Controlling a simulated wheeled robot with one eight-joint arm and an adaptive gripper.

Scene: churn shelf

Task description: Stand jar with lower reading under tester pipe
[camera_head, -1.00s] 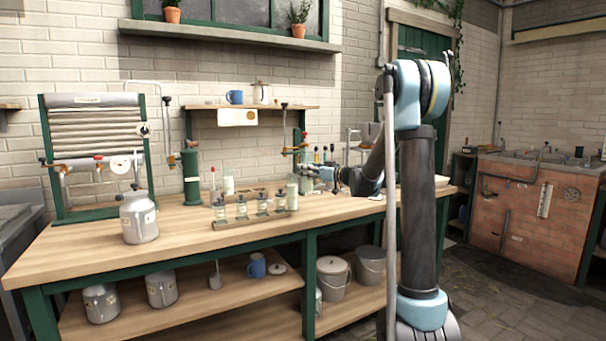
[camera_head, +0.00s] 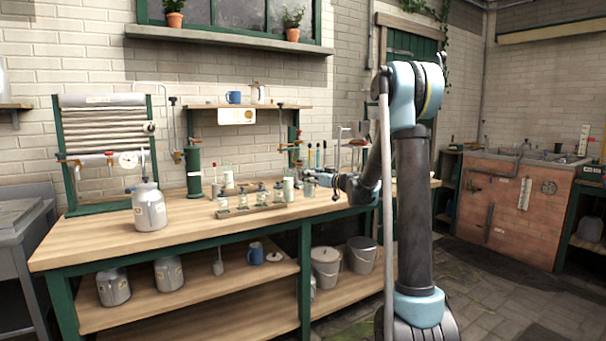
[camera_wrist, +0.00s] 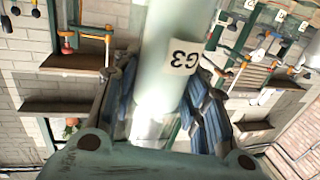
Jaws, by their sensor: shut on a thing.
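My gripper (camera_head: 309,181) is shut on a pale green jar (camera_wrist: 160,75), with blue-padded fingers on both sides of it in the wrist view. The jar bears a white label reading G3. In the head view the held jar (camera_head: 288,189) is small, near the bench's right part, just behind the bottle rack. A pipe with brass and red fittings (camera_head: 293,146) stands at the right end of the wall shelf; I cannot tell if it is the tester pipe. Another pale jar (camera_head: 228,179) stands farther back on the bench. No reading is legible.
A rack of several small labelled bottles (camera_head: 251,211) stands in front of the held jar. A metal can (camera_head: 149,207), a green cylinder (camera_head: 193,173) and a gauge (camera_head: 128,160) are to the left. The bench's left front (camera_head: 90,245) is clear.

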